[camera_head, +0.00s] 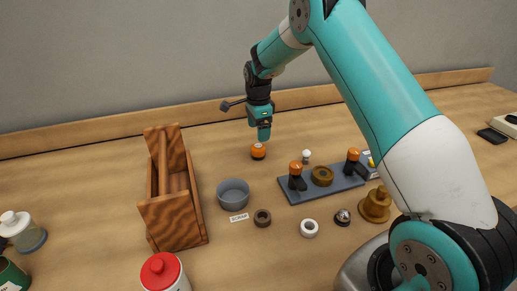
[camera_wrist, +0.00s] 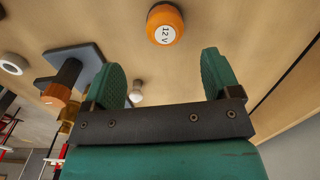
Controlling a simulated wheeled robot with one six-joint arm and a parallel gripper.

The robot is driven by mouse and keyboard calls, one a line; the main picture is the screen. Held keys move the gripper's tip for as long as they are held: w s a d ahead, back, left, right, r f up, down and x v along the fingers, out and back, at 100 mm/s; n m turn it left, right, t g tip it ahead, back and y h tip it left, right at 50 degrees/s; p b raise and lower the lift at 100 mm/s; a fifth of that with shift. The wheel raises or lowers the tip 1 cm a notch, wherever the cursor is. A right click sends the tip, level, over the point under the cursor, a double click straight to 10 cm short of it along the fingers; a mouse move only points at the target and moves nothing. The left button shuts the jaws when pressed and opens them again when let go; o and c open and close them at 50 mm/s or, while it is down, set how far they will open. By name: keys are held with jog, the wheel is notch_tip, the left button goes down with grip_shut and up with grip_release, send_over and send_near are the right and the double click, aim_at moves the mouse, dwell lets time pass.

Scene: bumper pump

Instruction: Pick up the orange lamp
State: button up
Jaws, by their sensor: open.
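The orange lamp (camera_head: 258,151) is a small round orange piece standing on the table below my gripper. In the wrist view the orange lamp (camera_wrist: 165,25) shows a white label reading "12 V", beyond the gap between my fingers. My gripper (camera_head: 264,133) hangs above the table, pointing down, with clear space between it and the lamp. In the wrist view my gripper (camera_wrist: 163,75) has its two green fingers apart with nothing between them.
A grey plate (camera_head: 330,187) with orange-topped black posts lies to the right, beside a small white bulb (camera_head: 306,156). A grey bowl (camera_head: 233,194) and a wooden caddy (camera_head: 172,195) stand front left. A wooden ledge (camera_head: 210,113) runs along the back wall.

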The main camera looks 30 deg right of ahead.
aim_at(258, 145)
notch_tip(258, 145, down, 4)
jog(key=shift+r+p, duration=0.2)
jog(key=shift+p, duration=0.1)
jog(key=shift+w+d+f+p, duration=0.15)
jog(key=shift+f+p, duration=0.45)
jog(key=shift+f, duration=0.8)
jog(key=shift+w+f+p, duration=0.15)
jog(key=shift+f+p, duration=0.4)
jog(key=shift+f, duration=0.8)
jog(key=shift+c, duration=0.5)
jog(key=c, duration=0.9)
